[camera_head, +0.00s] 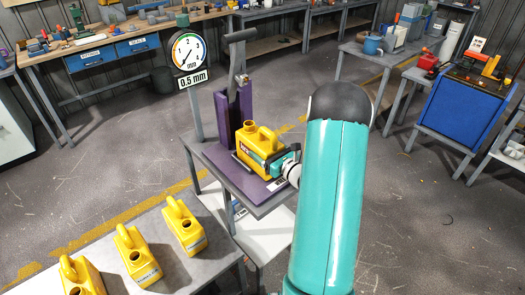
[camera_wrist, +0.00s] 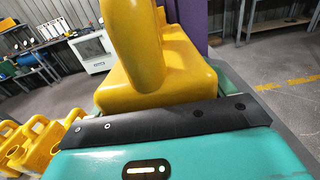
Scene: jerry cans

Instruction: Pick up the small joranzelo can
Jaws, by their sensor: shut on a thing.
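My gripper (camera_head: 274,163) is shut on this can from the near right side. In the wrist view the can's handle and body (camera_wrist: 140,72) fill the middle, right behind the dark edge of my gripper (camera_wrist: 172,125). Three more yellow cans stand on a grey table at lower left: a right one (camera_head: 186,228), a middle one (camera_head: 136,255) and a left one (camera_head: 80,277). Their labels are too small to read surely.
A round gauge (camera_head: 187,50) with a "0.5 mm" sign stands behind the can. A grey post with a crossbar (camera_head: 236,60) rises from the purple stand. Workbenches line the back wall, and a blue-fronted bench (camera_head: 450,107) is at right. Open floor lies between.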

